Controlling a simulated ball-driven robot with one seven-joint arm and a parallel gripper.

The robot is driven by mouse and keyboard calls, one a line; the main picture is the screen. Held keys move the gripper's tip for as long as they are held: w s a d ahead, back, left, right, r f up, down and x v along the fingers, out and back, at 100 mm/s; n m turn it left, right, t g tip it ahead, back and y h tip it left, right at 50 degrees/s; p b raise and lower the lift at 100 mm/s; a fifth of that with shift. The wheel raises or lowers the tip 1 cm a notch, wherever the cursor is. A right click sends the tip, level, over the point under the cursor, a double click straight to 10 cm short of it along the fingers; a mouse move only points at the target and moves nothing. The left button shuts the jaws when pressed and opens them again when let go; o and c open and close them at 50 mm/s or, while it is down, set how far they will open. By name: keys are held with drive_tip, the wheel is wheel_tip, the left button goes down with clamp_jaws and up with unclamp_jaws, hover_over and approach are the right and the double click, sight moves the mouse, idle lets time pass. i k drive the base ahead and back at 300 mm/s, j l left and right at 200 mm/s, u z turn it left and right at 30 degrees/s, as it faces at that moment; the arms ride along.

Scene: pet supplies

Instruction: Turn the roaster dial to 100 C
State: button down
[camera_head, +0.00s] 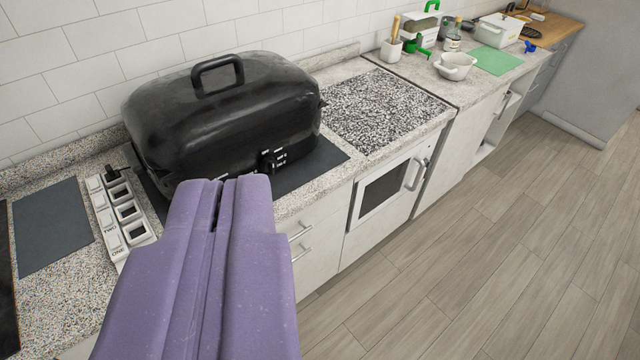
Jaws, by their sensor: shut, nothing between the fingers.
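The black roaster (225,115) with a domed lid and top handle stands on a dark mat on the granite counter. Its small black dial (268,161) is on the front face at the lower right, with pale markings beside it. The markings are too small to read, so I cannot tell the setting. My purple gripper (222,183) is shut and empty. It appears in front of the roaster, with its fingertips left of and below the dial in the picture and apart from it. It hides the lower left of the roaster's front.
A white labelled rack (106,218) with several compartments stands left of the roaster, beside a dark mat (50,225). A speckled panel (385,110) lies to the right. Further back are a white bowl (455,67) and a green mat (497,61). The wooden floor is clear.

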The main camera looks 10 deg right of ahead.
sight(268, 164)
drive_tip(key=i+j+z, duration=0.75)
drive_tip(key=i+l, duration=0.1)
